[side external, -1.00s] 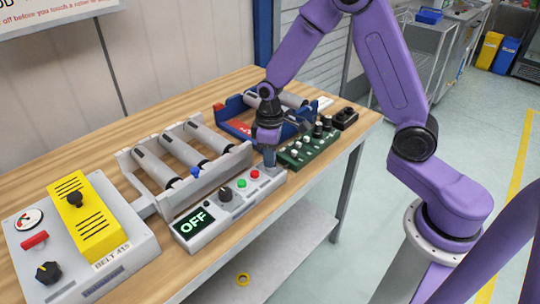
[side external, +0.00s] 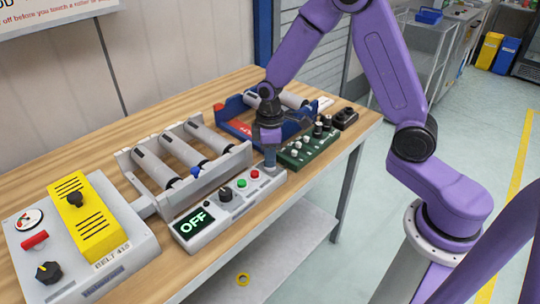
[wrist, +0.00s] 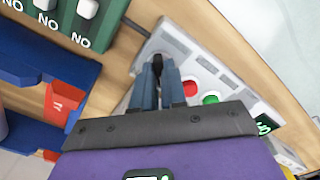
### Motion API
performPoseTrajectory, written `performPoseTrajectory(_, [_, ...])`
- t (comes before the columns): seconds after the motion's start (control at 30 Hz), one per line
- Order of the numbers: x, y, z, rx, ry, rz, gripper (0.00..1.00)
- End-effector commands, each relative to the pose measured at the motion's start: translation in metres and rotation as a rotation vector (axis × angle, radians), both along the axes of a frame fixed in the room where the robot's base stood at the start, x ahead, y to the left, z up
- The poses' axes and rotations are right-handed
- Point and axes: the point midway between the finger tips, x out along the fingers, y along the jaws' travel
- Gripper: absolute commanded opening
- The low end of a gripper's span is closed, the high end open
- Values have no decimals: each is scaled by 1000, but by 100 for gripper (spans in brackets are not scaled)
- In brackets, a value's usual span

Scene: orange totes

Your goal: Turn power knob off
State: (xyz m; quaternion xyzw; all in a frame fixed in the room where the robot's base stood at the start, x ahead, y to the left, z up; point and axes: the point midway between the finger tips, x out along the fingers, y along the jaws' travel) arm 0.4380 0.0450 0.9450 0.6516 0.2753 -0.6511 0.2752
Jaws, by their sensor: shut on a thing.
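A grey control box (side external: 205,235) lies along the table's front edge. Its display (side external: 193,222) reads OFF in green. Beside the display are a black knob (side external: 225,194), a green button (side external: 241,183) and a red button (side external: 254,174). My gripper (side external: 269,163) points down at the box's right end. In the wrist view, its blue-grey fingers (wrist: 158,70) are shut on a small dark knob (wrist: 156,59). The fingers hide most of this knob, so its pointer direction cannot be told.
A roller conveyor section (side external: 185,155) stands behind the box. A grey and yellow BELT 415 unit (side external: 120,255) is at left. A green switch board (side external: 305,150) is close at right, with a blue and red roller frame (side external: 235,112) behind my gripper. Clear floor lies in front.

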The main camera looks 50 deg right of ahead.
Motion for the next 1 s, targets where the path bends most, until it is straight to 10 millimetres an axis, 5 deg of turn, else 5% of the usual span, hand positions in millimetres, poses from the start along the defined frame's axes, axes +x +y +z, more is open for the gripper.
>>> performPoseTrajectory(0.03, [-1, 0, -1, -1, 3, 5, 21])
performPoseTrajectory(0.1, [-1, 0, -1, -1, 2, 5, 37])
performPoseTrajectory(0.53, [1, 0, 10, 0, -3, 1, 37])
performPoseTrajectory(1.0, [1, 0, 100, 1, -6, 1, 37])
